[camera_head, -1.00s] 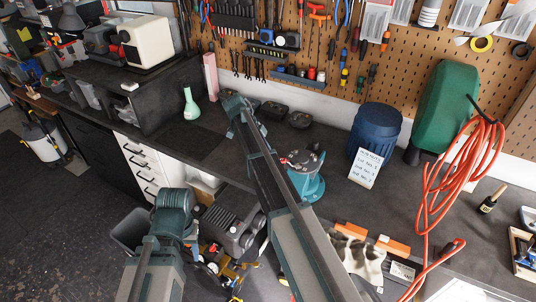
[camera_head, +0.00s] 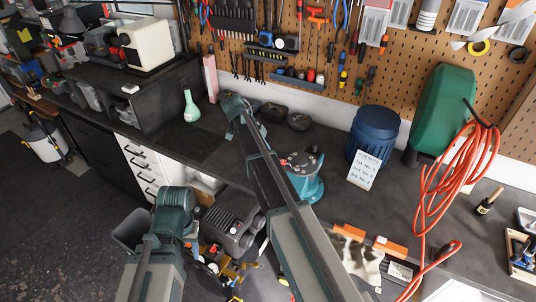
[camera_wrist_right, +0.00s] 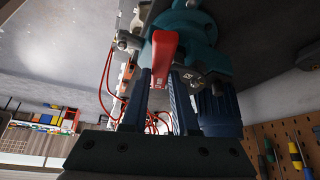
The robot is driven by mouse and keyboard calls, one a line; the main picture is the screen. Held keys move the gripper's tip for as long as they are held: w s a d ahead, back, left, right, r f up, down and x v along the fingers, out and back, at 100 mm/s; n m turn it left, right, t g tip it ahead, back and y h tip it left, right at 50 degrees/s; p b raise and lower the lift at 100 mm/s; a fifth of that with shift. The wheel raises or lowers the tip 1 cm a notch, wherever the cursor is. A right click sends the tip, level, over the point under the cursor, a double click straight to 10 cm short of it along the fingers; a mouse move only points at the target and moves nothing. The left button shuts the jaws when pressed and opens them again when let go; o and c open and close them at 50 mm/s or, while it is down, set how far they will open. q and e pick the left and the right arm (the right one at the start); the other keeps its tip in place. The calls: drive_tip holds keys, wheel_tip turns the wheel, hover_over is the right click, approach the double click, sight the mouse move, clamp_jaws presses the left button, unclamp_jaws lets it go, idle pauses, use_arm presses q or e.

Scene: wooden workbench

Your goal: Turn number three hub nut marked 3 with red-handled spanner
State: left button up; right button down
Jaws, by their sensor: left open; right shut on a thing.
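The teal hub (camera_head: 308,186) stands on the bench, with a round metal-studded top. It looms large at the top of the right wrist view (camera_wrist_right: 188,28). My right gripper (camera_wrist_right: 160,88) is shut on the red-handled spanner (camera_wrist_right: 164,52), whose red handle rises between the two fingers against the hub. A metal nut or bolt (camera_wrist_right: 128,42) shows left of the handle; no number 3 is readable. In the head view my right arm hides its gripper. My left gripper (camera_head: 196,250) is low, away from the hub, and hard to make out.
A blue drum (camera_head: 375,132) and a propped white card (camera_head: 364,170) stand right of the hub. A green flask (camera_head: 190,106) stands behind at left.

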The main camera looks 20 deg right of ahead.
drive_tip(key=shift+w+a+r+p, duration=0.1)
drive_tip(key=shift+w+r+p, duration=0.05)
drive_tip(key=shift+r+p, duration=1.4)
drive_tip(key=shift+a+r, duration=0.1)
drive_tip(key=shift+a, duration=0.05)
drive_tip(key=shift+s, duration=0.25)
